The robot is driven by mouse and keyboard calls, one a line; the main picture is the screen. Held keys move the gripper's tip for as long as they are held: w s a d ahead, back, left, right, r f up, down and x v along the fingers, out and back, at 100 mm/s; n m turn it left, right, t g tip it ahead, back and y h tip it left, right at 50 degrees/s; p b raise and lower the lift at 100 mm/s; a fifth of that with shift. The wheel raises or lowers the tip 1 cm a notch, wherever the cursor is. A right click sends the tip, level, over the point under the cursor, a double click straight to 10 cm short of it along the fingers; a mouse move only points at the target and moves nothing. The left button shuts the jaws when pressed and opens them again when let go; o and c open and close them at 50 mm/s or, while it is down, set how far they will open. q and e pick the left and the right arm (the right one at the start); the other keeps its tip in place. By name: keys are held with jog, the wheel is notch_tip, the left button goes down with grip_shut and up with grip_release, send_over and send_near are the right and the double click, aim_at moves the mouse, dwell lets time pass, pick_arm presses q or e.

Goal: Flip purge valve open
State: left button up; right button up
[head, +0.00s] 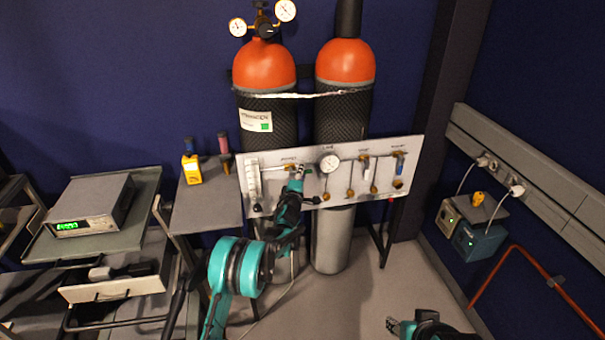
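A pale valve panel (430,150) stands in front of two gas cylinders. It carries a round gauge (331,163), several small brass valves and a blue-handled valve (399,165) at its right end. The labels above the valves are too small to read, so I cannot tell which is the purge valve. My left gripper (298,172) is at the panel's left-centre, left of the gauge, and covers the fittings behind it. I cannot see its fingers clearly, nor whether it touches a valve. My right gripper (390,324) is low at the bottom edge, away from the panel, with its fingertips apart and empty.
Two orange-topped cylinders (264,66) (345,63) stand behind the panel. A side table (207,210) and a cart with a meter (92,205) are at left. Wall boxes (478,242) and a red pipe (515,258) are at right. The floor right of the panel is clear.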

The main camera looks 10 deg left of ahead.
pick_arm(q)
jog(key=shift+s, duration=0.1)
jog(key=s+a, duration=0.1)
jog(key=s, duration=1)
jog(key=shift+s, duration=0.4)
jog(key=s+a+r+m+g+y, duration=0.2)
jog(key=s+a+r+m+g, duration=0.15)
jog(key=s+r, duration=0.4)
jog(key=s+a+r+m+g+y, duration=0.15)
jog(key=s+a+r+m, duration=0.3)
jog(key=s, duration=0.65)
jog(key=s+f+m+g, duration=0.2)
jog(key=s+m, duration=0.1)
jog(key=s, duration=0.6)
jog(key=s+d+f+m+g+h, duration=0.1)
jog(key=s+f+m+g, duration=0.1)
jog(key=s, duration=0.8)
jog(key=s+d+f+m+g+h, duration=0.1)
jog(key=s+m, duration=0.3)
jog(key=s, duration=0.5)
jog(key=shift+s+f+g, duration=0.25)
jog(key=shift+f+g, duration=0.25)
jog(key=shift+f, duration=0.35)
